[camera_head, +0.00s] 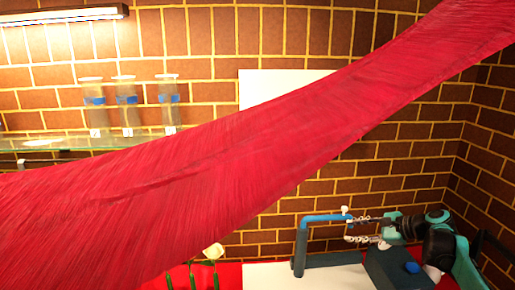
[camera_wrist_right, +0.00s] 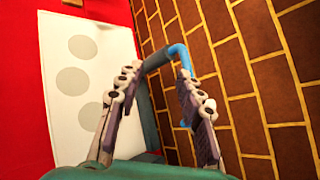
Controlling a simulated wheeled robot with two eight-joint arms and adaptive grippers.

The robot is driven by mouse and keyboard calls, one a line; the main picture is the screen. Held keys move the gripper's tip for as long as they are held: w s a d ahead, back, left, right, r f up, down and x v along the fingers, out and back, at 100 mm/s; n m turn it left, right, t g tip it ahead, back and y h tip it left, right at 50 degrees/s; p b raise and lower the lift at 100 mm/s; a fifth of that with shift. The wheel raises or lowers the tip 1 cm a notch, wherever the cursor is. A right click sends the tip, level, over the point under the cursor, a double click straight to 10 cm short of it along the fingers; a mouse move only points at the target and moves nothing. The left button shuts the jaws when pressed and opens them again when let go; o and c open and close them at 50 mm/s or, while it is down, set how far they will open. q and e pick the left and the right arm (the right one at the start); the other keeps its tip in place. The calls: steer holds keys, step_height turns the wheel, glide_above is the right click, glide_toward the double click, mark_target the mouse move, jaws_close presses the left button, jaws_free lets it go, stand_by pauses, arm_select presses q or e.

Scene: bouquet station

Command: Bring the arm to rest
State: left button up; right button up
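My right gripper (camera_head: 350,230) is at the lower right of the head view, next to a blue bent pipe (camera_head: 325,218) on a dark stand. Its two fingers are spread with nothing between them. In the right wrist view my right gripper (camera_wrist_right: 160,85) also shows open, with the blue pipe (camera_wrist_right: 178,52) beyond the fingertips. I cannot tell from these views whether a finger touches the pipe. My right arm's teal and black links reach in from the lower right. My left gripper is not in view.
A large red sheet-like thing (camera_head: 215,180) crosses the head view and hides much behind it. A white board (camera_wrist_right: 75,95) with grey discs lies on a red surface (camera_wrist_right: 20,95). A white rose (camera_head: 213,251) stands lower middle. Glass vases (camera_head: 127,105) stand on a shelf. Brick walls close the back.

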steer(key=s+a+f+n+g+h, duration=0.2)
steer(key=s+a+n+h, duration=0.3)
steer(key=s+a+n, duration=0.7)
steer(key=s+f+n+h, duration=0.2)
steer(key=s+f+n, duration=0.1)
steer(key=s, duration=0.7)
steer(key=s+a+f+n+t+h, duration=0.1)
steer(key=s+f+n, duration=0.3)
steer(key=s, duration=0.7)
steer(key=shift+a+f+h, duration=0.3)
steer(key=shift+f+h, duration=0.2)
steer(key=shift+f, duration=0.45)
steer(key=shift+d, duration=0.1)
